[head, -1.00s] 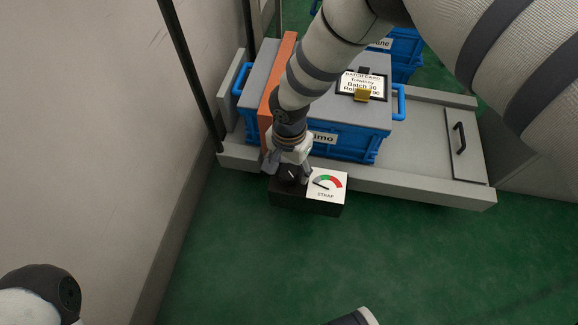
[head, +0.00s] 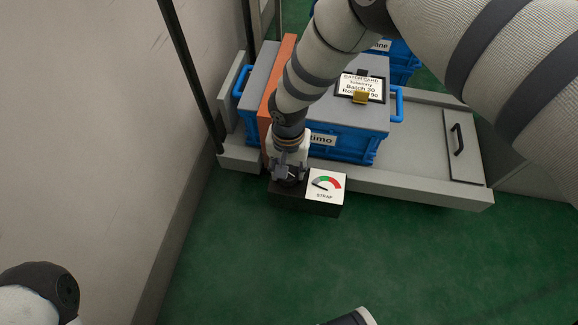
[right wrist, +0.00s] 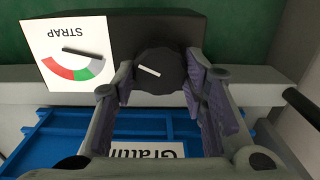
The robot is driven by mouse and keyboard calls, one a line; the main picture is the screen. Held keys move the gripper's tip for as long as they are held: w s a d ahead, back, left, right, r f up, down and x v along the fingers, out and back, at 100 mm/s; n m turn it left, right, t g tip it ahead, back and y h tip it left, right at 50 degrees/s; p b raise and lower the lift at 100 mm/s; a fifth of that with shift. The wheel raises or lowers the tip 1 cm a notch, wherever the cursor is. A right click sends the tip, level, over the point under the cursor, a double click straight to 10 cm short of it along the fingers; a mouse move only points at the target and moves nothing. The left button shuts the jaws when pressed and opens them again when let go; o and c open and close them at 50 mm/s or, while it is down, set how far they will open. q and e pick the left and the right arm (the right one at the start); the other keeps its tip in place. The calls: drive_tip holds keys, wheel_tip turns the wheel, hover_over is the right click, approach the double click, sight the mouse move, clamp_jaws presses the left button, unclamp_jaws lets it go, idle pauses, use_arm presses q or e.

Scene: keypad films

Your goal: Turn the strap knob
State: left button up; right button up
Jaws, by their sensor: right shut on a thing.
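The strap knob (right wrist: 158,68) is a round black knob with a white mark on top of a black box (head: 290,196). Beside it is a white STRAP gauge (head: 325,185) with grey, green and red zones; its needle points into the grey zone. My right gripper (head: 289,177) is over the knob from above. In the right wrist view its fingers (right wrist: 160,84) stand on both sides of the knob, shut on it. An orange strap (head: 277,88) runs over a blue crate with a grey lid.
The blue crate (head: 352,148) stands on a grey platform (head: 415,184) just behind the box. A batch card (head: 361,86) with a yellow clip is on the lid. A wall (head: 110,130) rises at left.

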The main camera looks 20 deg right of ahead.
drive_tip(key=n, duration=0.4)
drive_tip(key=shift+a+n, duration=0.1)
drive_tip(key=shift+n, duration=0.2)
drive_tip(key=n, duration=0.5)
drive_tip(key=shift+n+p, duration=0.3)
drive_tip(key=n, duration=0.5)
drive_tip(key=shift+a+f, duration=0.1)
drive_tip(key=shift+n, duration=2.4)
drive_tip(key=o, duration=1.2)
